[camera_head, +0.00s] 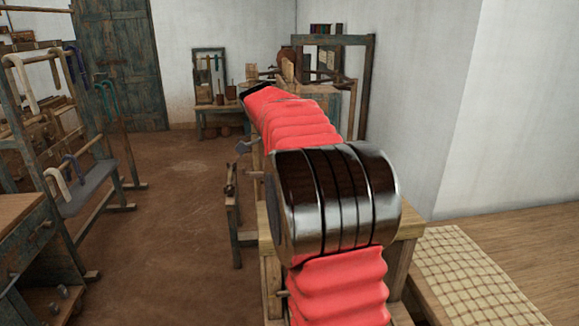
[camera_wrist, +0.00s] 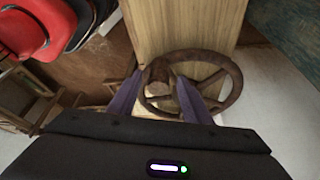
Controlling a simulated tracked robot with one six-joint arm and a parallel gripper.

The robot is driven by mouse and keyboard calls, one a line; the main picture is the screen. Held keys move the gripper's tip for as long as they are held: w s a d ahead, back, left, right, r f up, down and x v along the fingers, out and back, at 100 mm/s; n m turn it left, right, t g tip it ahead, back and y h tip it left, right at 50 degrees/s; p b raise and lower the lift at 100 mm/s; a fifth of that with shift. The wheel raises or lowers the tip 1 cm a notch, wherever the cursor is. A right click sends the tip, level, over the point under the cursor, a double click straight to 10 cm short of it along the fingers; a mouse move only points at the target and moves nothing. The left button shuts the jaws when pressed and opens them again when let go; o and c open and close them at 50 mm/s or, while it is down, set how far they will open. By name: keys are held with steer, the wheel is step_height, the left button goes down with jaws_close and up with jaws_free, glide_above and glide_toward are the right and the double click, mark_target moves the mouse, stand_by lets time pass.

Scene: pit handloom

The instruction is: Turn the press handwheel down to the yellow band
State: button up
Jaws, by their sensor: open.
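The handwheel (camera_wrist: 237,80) is a brown, rusty-looking spoked ring in the middle of the wrist view, against a pale wooden board. A rounded brown knob (camera_wrist: 158,72) stands up at its left part. My gripper (camera_wrist: 160,76) is open, with one purple finger on each side of the knob in the picture. The right finger covers part of the wheel. I cannot tell whether either finger touches it. The yellow band does not show in either view. In the head view my red-sleeved arm hides the gripper, and I cannot make out the wheel.
The pale board (camera_wrist: 185,22) lies behind the wheel. In the head view a rack with hanging hanks (camera_head: 70,150) stands left, and a patterned cloth (camera_head: 465,265) lies right. A frame (camera_head: 362,85) stands beyond my arm. The brown floor (camera_head: 170,190) at centre left is clear.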

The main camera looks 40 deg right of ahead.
steer(key=v, duration=1.1)
steer(key=shift+s, duration=0.1)
stand_by(0.5)
steer(key=w+f+n+t, duration=0.2)
steer(key=w+f+n, duration=0.1)
steer(key=f+n, duration=0.4)
steer(key=a+f+n, duration=0.1)
steer(key=a+n, duration=0.1)
steer(key=n, duration=0.1)
steer(key=s+a+f+n+t, duration=0.1)
steer(key=a+n, duration=0.1)
steer(key=n, duration=0.1)
steer(key=s+a+f+n, duration=0.1)
steer(key=a+n, duration=0.2)
steer(key=shift+s+f+t+y, duration=0.1)
steer(key=shift+f+t+y, duration=0.2)
steer(key=shift+y, duration=0.1)
steer(key=s+a+f+n+t+y, duration=0.1)
steer(key=s+a+n, duration=0.4)
steer(key=s+a, duration=0.5)
steer(key=s+a+f+n+t+y, duration=0.1)
steer(key=s+a+f+n+t, duration=0.3)
steer(key=s+a, duration=0.5)
steer(key=shift+s+a+f+n, duration=0.45)
steer(key=shift+a+n, duration=0.2)
steer(key=shift+n, duration=0.55)
